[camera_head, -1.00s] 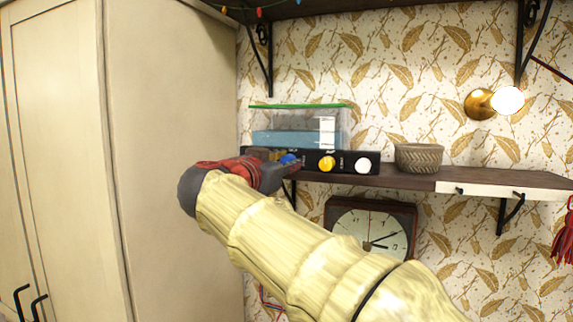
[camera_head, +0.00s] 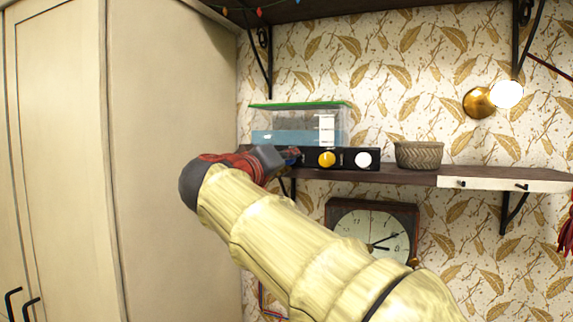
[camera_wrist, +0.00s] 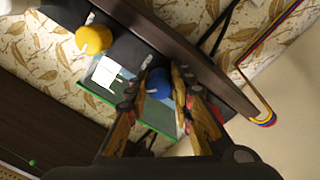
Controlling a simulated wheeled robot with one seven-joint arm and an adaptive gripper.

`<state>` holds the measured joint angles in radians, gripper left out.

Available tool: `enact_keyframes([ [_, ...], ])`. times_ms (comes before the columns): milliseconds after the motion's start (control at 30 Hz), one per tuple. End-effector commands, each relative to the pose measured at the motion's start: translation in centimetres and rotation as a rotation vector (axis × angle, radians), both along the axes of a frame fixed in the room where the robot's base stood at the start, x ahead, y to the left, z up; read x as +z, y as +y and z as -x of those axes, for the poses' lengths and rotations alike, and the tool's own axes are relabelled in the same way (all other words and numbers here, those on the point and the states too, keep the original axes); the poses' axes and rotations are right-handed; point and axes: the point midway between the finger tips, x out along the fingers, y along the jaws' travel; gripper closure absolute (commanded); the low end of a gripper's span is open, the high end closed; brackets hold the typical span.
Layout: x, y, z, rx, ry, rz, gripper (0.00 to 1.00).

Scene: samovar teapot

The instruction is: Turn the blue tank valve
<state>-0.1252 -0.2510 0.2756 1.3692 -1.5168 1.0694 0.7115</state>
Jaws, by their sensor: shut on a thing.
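The blue valve (camera_wrist: 158,84) is a round knob on a black panel (camera_head: 345,160) in front of a clear tank (camera_head: 290,122). The tank has a green lid and blue water in its lower part. In the wrist view, my gripper (camera_wrist: 160,76) has one finger on each side of the blue knob and is shut on it. In the head view, my gripper (camera_head: 288,154) reaches the left end of the panel. It hides most of the blue knob there.
A yellow knob (camera_head: 327,159) and a white knob (camera_head: 363,159) sit right of my gripper on the same panel. The dark shelf (camera_head: 400,174) also holds a woven basket (camera_head: 418,155). A clock (camera_head: 375,228) hangs below. A tall cabinet (camera_head: 170,150) stands close on the left.

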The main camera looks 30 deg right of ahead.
Motion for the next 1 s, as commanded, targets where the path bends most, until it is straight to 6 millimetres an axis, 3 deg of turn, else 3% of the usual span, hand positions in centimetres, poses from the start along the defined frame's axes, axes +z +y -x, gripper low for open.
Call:
enact_keyframes([
  [600,0.08,-0.01,0.04,0.001,0.43,0.335,1.0],
  [1000,0.02,-0.02,0.03,0.001,0.572,0.445,1.0],
])
